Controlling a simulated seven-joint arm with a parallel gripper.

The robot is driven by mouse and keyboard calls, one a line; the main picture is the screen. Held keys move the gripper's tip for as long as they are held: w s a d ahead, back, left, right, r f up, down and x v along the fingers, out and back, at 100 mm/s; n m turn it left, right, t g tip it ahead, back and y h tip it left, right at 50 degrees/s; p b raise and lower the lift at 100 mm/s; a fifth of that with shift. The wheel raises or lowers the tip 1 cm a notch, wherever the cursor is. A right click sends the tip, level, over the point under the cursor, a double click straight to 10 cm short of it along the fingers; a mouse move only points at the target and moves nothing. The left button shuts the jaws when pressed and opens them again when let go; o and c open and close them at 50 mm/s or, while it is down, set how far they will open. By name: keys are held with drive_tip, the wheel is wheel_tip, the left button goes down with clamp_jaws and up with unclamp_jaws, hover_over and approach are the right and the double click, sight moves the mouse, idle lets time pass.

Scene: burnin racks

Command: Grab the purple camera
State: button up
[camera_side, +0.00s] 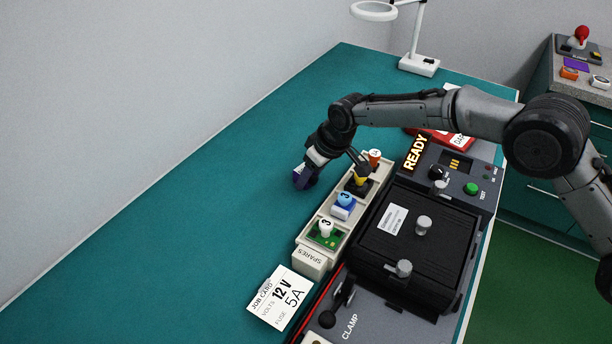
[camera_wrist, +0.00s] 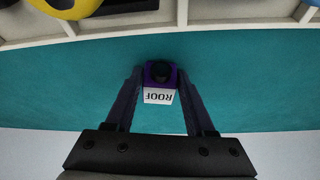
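The purple camera (camera_wrist: 161,70) sits between my two fingertips in the wrist view. It has a dark round lens and a white label reading ROOF, which appears upside down. My gripper (camera_wrist: 161,82) has one finger on each side of it, very close; whether the fingers press on it is not clear. In the side view my gripper (camera_side: 308,172) points down at the teal bench, left of the spares tray, and mostly hides the camera. Whether the camera touches the bench cannot be told.
The spares tray (camera_side: 313,257) holds several coloured parts just right of my gripper. Beyond it stand the black test fixture (camera_side: 370,245) and READY panel (camera_side: 482,168). A job card (camera_side: 280,297) lies in front. The bench (camera_side: 230,190) to the left is clear.

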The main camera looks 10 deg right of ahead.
clamp_jaws()
drive_tip(key=shift+r, duration=0.1)
